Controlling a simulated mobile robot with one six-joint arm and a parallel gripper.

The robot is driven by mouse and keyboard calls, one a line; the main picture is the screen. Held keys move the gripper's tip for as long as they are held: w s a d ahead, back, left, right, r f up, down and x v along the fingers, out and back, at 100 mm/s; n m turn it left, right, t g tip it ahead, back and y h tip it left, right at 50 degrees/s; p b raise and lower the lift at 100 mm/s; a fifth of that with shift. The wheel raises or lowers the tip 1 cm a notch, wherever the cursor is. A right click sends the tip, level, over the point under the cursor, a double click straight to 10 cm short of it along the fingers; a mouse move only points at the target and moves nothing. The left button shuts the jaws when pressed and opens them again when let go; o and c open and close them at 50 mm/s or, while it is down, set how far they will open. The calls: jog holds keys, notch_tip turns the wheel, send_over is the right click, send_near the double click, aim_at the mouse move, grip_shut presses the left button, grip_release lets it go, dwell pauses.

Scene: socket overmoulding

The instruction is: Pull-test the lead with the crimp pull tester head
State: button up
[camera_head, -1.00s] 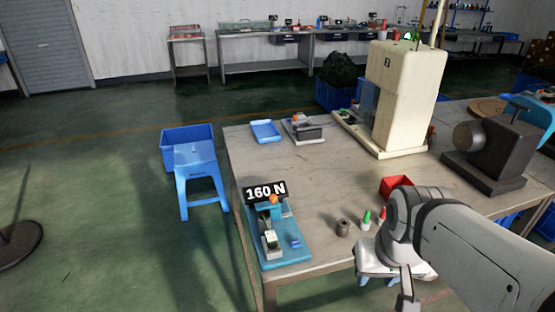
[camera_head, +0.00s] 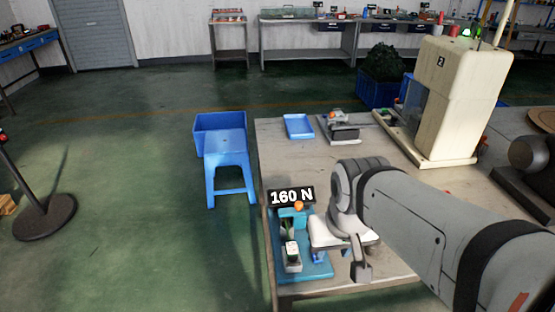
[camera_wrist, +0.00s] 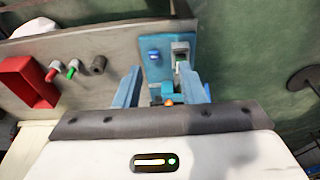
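The crimp pull tester (camera_head: 318,273) is a blue-based device at the table's near left corner, with a black "160 N" display (camera_head: 291,196) and an orange knob (camera_head: 299,206). Its head holds a small white-and-green piece (camera_head: 291,254), which also shows in the wrist view (camera_wrist: 181,52); I cannot tell whether this is the lead. My gripper (camera_wrist: 160,72) is open, its two blue fingers apart and pointing toward the tester. The orange knob shows low between the fingers in the wrist view (camera_wrist: 168,102). I cannot tell whether the fingers touch anything. My wrist partly hides the tester's right side in the head view.
The wrist view shows a red bin (camera_wrist: 27,82), red and green capped pieces and a grey cylinder (camera_wrist: 98,65) beside the tester. A blue tray (camera_head: 298,126), a small bench device (camera_head: 338,128) and a tall cream machine (camera_head: 455,95) stand farther back. A blue stool (camera_head: 228,160) stands left.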

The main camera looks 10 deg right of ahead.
aim_at(299, 203)
jog(key=shift+o, duration=0.2)
jog(key=shift+s, duration=0.1)
